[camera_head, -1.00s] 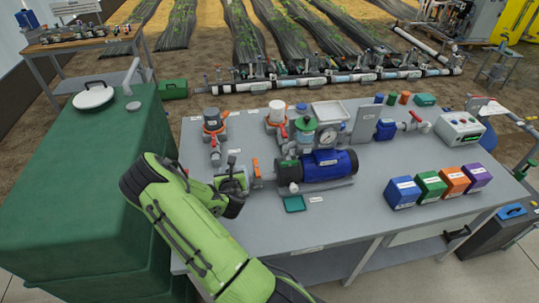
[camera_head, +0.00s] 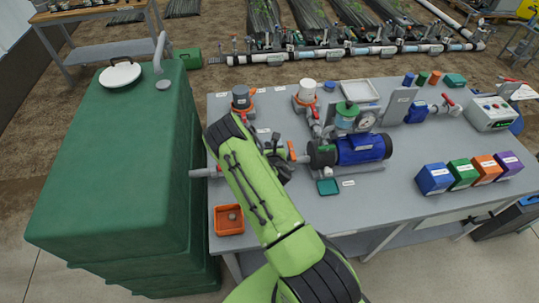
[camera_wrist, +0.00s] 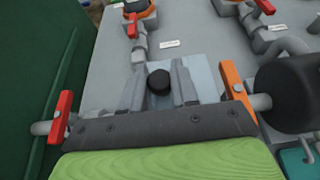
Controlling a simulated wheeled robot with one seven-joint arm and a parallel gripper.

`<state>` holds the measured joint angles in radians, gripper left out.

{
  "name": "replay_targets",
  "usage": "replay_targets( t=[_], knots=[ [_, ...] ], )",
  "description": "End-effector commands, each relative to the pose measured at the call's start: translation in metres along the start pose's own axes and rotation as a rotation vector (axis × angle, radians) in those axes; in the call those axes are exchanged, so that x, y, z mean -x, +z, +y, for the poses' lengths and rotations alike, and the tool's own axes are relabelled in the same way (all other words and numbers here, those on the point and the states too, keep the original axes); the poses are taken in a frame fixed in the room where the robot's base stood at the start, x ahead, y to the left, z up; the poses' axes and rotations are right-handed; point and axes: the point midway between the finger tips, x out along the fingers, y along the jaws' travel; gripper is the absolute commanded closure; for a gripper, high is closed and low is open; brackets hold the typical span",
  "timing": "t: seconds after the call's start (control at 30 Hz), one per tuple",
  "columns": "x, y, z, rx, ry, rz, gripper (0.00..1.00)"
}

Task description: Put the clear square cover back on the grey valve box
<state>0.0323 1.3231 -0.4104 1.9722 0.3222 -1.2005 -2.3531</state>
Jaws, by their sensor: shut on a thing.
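My gripper (camera_wrist: 158,84) is shut on the black knob (camera_wrist: 159,82) of the clear square cover, with one finger on each side. The cover (camera_wrist: 206,80) is a pale, see-through plate under the fingers, over the bench between the red-handled valve and the orange-handled valve. I cannot make out the grey valve box; the cover and my gripper hide that spot. I cannot tell whether the cover touches the box. In the head view my gripper (camera_head: 277,160) is at the left end of the black and blue pump, and my arm hides most of the cover.
A red valve handle (camera_wrist: 61,118) stands left of my gripper, and an orange handle (camera_wrist: 238,90) close on its right. The pump (camera_head: 350,150) is just beyond. An orange tray (camera_head: 229,220) sits at the front left bench corner. The green tank (camera_head: 130,150) stands left.

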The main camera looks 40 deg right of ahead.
Motion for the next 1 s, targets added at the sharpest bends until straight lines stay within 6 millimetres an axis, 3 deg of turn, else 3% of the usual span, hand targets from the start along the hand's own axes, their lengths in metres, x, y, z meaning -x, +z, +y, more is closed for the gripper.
replay_targets(
  t=[0.03, 0.13, 0.73, 0.77, 0.9, 1.0],
  knots=[
    [-0.006, -0.014, -0.001, -0.004, -0.002, 0.001, 1.0],
    [-0.011, -0.027, -0.001, -0.003, -0.002, 0.001, 1.0],
    [-0.015, -0.037, 0.0, 0.0, -0.001, 0.0, 1.0],
    [-0.015, -0.037, 0.0, 0.0, -0.001, 0.0, 0.69],
    [-0.015, -0.036, 0.0, -0.001, -0.001, 0.0, 0.47],
    [-0.015, -0.036, 0.0, -0.001, -0.002, 0.0, 0.46]
  ],
)
